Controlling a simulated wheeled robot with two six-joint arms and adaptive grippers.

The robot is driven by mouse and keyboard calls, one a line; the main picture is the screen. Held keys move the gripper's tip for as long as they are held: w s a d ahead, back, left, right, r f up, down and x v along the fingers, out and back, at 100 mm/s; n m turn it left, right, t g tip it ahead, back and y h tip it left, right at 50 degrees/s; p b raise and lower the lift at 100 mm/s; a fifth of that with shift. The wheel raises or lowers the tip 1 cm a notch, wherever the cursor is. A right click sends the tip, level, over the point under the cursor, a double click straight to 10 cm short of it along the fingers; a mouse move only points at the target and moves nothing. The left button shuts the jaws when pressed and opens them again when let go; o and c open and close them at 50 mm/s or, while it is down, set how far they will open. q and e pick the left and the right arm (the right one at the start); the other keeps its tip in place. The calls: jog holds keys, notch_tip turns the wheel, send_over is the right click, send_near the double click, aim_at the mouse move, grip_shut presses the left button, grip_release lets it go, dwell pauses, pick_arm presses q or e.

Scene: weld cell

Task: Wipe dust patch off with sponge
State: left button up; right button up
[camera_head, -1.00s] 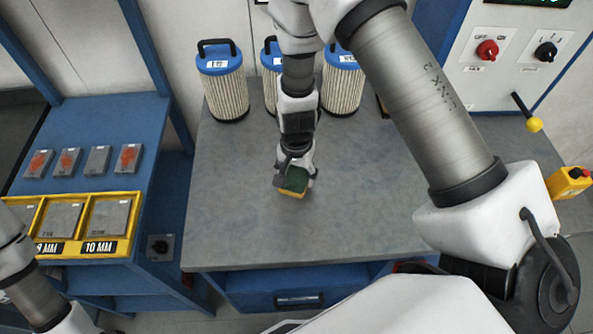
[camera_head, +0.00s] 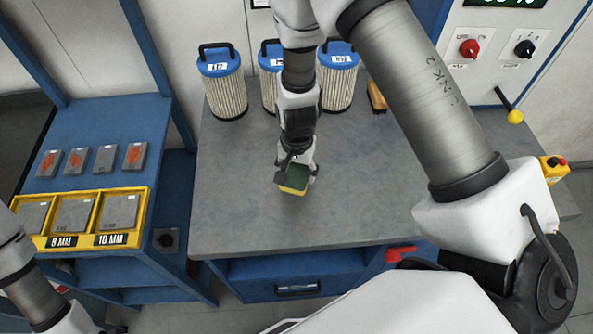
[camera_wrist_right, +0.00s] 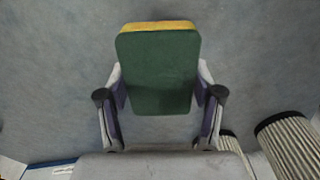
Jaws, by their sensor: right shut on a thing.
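My right gripper (camera_head: 296,172) is shut on the sponge (camera_head: 295,178), which has a green face and a yellow layer. It is over the middle of the grey tabletop (camera_head: 240,215). In the right wrist view, the sponge (camera_wrist_right: 157,75) sits between the two fingers of the right gripper (camera_wrist_right: 160,95), its green face toward the camera. I cannot tell whether the sponge touches the table. No distinct dust patch shows on the bare surface; any dust under the sponge is hidden. Part of my left arm shows at the lower left, but its gripper is out of view.
Several blue-capped filter cartridges (camera_head: 226,90) stand along the table's back edge, with a brush (camera_head: 376,97) to their right. A blue shelf (camera_head: 105,185) on the left holds small plates and a yellow tray (camera_head: 147,205). The front of the table is clear.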

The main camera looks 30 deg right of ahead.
notch_tip(320, 180, up, 2)
jog(key=shift+s+a+r+p, duration=0.1)
jog(key=shift+a+r+p, duration=0.05)
jog(key=shift+p, duration=0.45)
jog(key=shift+r+p, duration=0.3)
jog(key=shift+r, duration=0.2)
